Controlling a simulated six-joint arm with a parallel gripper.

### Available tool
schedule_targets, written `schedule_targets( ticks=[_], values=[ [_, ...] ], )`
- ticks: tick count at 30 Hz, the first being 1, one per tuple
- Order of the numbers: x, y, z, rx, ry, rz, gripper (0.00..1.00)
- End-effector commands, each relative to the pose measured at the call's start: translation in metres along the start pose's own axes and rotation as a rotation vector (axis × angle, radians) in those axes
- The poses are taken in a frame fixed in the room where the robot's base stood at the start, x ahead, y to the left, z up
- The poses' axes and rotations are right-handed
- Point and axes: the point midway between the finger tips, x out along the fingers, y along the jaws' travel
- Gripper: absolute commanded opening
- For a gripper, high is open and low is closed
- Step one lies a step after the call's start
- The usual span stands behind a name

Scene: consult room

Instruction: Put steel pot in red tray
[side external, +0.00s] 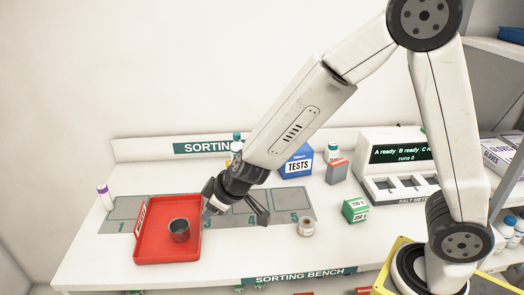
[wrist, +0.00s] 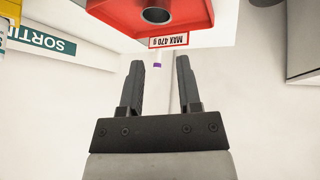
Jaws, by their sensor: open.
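The steel pot (side external: 180,230) stands upright inside the red tray (side external: 150,255), right of the tray's middle in the side view. In the wrist view the pot (wrist: 157,15) shows at the top edge, within the red tray (wrist: 112,14), both partly cut off. My gripper (side external: 236,218) is open and empty, just right of the tray and apart from the pot.
Numbered grey mats (side external: 124,208) lie along the bench. A small jar (side external: 306,227), a green box (side external: 355,210), a blue TESTS box (side external: 297,162) and a meter (side external: 395,165) stand to the right. A purple-capped tube (side external: 104,195) stands left of the tray.

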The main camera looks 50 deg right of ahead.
Motion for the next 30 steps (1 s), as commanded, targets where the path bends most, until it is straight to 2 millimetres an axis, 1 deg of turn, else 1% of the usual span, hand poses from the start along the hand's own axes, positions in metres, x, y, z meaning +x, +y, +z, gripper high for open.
schedule_targets(
  ticks=[1,5,11,18,21,24,27,30],
  values=[
    [-0.007,0.005,0.007,0.027,-0.009,-0.012,0.43],
    [-0.022,0.014,0.028,0.101,-0.051,-0.048,0.43],
    [-0.047,0.026,0.069,0.215,-0.151,-0.073,0.43],
    [-0.078,0.041,0.124,0.350,-0.302,-0.040,0.43],
    [-0.088,0.046,0.142,0.393,-0.354,-0.014,0.43],
    [-0.096,0.050,0.156,0.422,-0.391,0.009,0.43],
    [-0.099,0.052,0.163,0.441,-0.410,0.024,0.43],
    [-0.101,0.052,0.165,0.446,-0.418,0.029,0.43]
  ],
)
